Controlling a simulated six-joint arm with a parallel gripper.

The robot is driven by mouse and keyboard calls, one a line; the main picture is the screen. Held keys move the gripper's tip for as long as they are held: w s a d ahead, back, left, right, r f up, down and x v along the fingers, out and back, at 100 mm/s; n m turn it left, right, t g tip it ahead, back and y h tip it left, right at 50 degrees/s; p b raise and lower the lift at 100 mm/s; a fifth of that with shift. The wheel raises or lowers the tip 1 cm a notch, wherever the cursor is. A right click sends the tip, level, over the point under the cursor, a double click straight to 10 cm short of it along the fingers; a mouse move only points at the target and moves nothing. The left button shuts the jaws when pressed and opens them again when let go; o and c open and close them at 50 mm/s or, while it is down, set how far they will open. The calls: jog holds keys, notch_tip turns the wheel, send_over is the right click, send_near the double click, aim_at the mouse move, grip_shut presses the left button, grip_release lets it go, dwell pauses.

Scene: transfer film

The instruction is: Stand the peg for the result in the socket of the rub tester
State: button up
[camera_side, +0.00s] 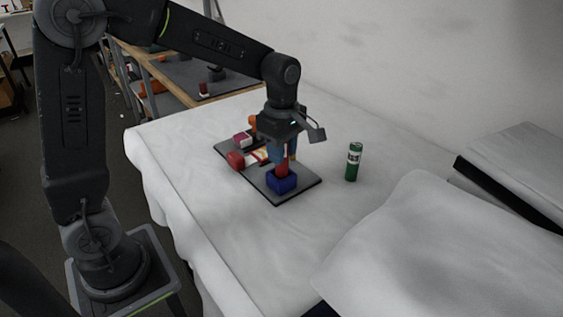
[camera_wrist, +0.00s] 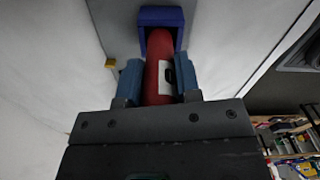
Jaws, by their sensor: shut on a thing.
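My gripper (camera_side: 284,158) is shut on a red peg (camera_side: 282,169), which it holds upright over the near end of the dark board (camera_side: 307,186). A blue block-like socket (camera_side: 282,182) sits on that board directly under the peg. In the wrist view, the peg (camera_wrist: 158,72) lies between my two blue fingers (camera_wrist: 158,80) and has a white label with a black mark. Its far end meets the open middle of the blue socket (camera_wrist: 161,15). I cannot tell how deep it sits, or whether it touches the bottom.
On the board's far part are a red cylinder (camera_side: 236,160), a magenta and white block (camera_side: 242,139) and an orange part (camera_side: 253,122). A green cylinder (camera_side: 353,162) stands right of the board. A white padded shape (camera_side: 450,250) fills the right front. The white surface left of the board is clear.

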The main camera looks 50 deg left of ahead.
jog(key=shift+f, duration=1.7)
jog(key=shift+f, duration=0.1)
jog(key=o, duration=0.9)
